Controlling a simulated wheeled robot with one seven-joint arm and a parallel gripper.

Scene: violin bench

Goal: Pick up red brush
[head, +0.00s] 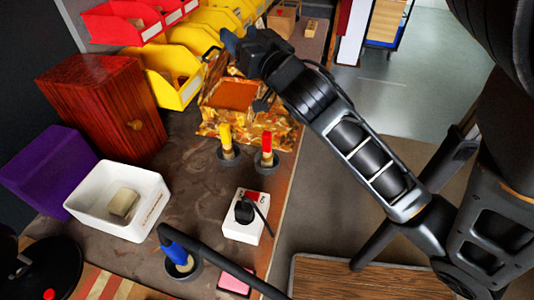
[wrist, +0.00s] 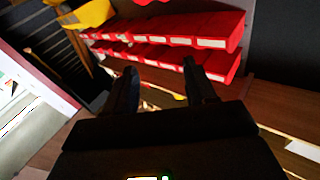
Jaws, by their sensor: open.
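The red brush (head: 267,146) stands upright in a round dark holder (head: 266,162) near the bench's right edge in the head view. My gripper (head: 232,44) is well above and behind it in that picture, beside the yellow bins, and apart from the brush. In the wrist view my gripper (wrist: 163,88) has its two dark fingers spread with a gap between them. They point toward rows of red bins, and nothing is held. I cannot make out the red brush in the wrist view.
A yellow brush (head: 225,138) stands just left of the red one. A blue brush (head: 174,248) stands nearer the front. A white box with a black knob (head: 240,232), a white tray (head: 88,207) and a gold-patterned box (head: 285,132) are nearby. Yellow bins (head: 172,90) line the back.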

